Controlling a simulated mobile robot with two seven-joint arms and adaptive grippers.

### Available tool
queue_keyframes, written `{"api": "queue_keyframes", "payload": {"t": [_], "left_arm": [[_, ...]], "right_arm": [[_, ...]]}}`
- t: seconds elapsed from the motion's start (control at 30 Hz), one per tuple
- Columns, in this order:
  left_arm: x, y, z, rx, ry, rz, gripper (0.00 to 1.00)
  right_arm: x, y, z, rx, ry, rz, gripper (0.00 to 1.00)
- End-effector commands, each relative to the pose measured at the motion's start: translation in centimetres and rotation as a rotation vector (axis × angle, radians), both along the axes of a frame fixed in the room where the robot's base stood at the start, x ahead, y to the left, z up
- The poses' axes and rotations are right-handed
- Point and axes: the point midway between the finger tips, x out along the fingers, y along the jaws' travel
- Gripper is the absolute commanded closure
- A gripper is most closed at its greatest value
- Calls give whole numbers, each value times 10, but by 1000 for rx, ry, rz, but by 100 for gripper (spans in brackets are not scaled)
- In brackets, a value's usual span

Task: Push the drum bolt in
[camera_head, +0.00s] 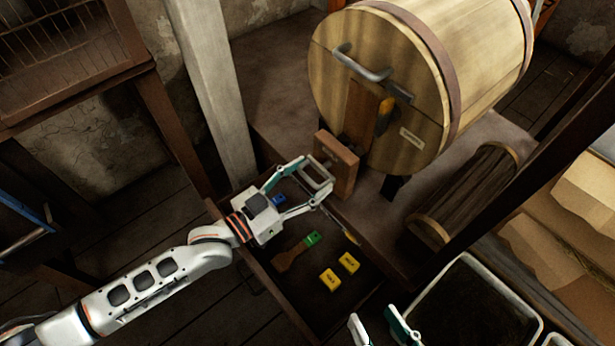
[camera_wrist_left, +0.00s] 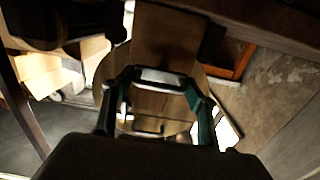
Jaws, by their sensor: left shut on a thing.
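The wooden drum (camera_head: 365,85) lies on its side, its round end facing me, with a grey handle (camera_head: 362,64) on that end. A dark metal piece (camera_head: 399,92) and an amber-ended piece (camera_head: 385,115) sit there by an upright board; I cannot tell which is the bolt. My left gripper (camera_head: 327,190) is shut, just in front of a wooden block (camera_head: 338,160) below the drum end. In the left wrist view its fingertips (camera_wrist_left: 160,77) meet before the drum; what they grip is unclear. My right gripper (camera_head: 382,327) is open and empty at the bottom edge.
An open drawer or tray below my left gripper holds a green-and-brown brush (camera_head: 297,250), yellow blocks (camera_head: 340,270) and a blue piece (camera_head: 279,201). A pale post (camera_head: 210,80) stands left of the drum. A slatted roller (camera_head: 465,195) and a pale-rimmed bin (camera_head: 412,312) are on the right.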

Motion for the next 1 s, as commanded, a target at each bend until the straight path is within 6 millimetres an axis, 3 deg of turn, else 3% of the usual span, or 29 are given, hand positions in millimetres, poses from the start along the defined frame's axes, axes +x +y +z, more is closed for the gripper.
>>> {"api": "queue_keyframes", "payload": {"t": [0.4, 0.43, 0.77, 1.0], "left_arm": [[-1, -2, 0, -1, 1, -3, 81], [-1, -3, 0, -1, 1, -3, 38], [-2, 1, -1, 0, 1, -2, 37], [-24, 25, -2, 2, 3, -3, 37]], "right_arm": [[-1, -1, 0, -18, -4, 13, 60], [-1, -1, 0, -18, -3, 12, 60], [-2, 0, 0, -15, 1, 11, 60], [-1, 0, 0, -16, -1, 11, 60]]}}
